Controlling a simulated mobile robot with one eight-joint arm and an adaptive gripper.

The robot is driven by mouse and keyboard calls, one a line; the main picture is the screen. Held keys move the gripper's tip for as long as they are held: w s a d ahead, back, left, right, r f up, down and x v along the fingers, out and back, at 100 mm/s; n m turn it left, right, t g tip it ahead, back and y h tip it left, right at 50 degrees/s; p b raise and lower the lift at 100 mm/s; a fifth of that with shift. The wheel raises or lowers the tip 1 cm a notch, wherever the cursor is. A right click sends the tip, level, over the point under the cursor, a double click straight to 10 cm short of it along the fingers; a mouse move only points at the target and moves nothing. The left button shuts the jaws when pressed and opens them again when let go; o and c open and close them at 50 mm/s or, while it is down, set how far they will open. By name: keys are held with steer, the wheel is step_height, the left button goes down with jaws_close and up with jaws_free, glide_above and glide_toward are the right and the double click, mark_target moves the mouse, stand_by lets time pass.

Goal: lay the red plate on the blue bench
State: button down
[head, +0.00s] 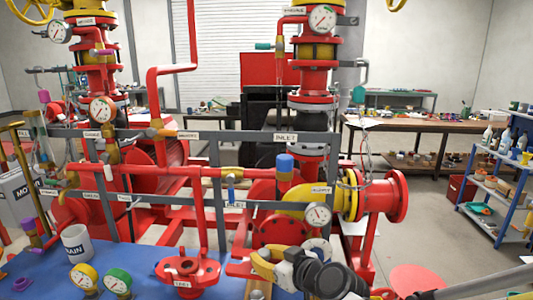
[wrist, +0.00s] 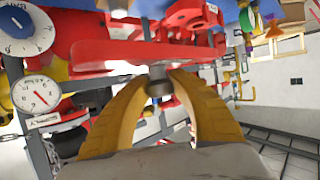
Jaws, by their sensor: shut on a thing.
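My gripper (head: 262,262) has yellow fingers and is at the lower middle of the head view, just right of the blue bench (head: 140,272). In the wrist view, the fingers (wrist: 158,88) are closed around a short grey stub on a flat red plate (wrist: 110,58). The plate is seen nearly edge-on across the fingertips. In the head view, only a red strip of it shows beside the fingers (head: 239,269). The plate is right of the red flanged fitting on the bench; I cannot tell whether it touches anything.
Red pipework and a grey frame (head: 215,190) stand close behind my gripper. Bare blue surface shows left of the fitting.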

steer(key=shift+m+h, duration=0.4)
steer(key=d, duration=0.1)
steer(key=w+d, duration=0.1)
steer(key=d, duration=0.2)
steer(key=shift+w+d+f, duration=0.15)
steer(key=shift+w+f, duration=0.15)
steer(key=s+d+m+t+h, duration=0.1)
steer(key=d+m+h, duration=0.2)
steer(key=d, duration=1.2)
steer(key=shift+f+t, duration=0.15)
steer(key=shift+t, duration=0.25)
steer(key=shift+f, duration=0.1)
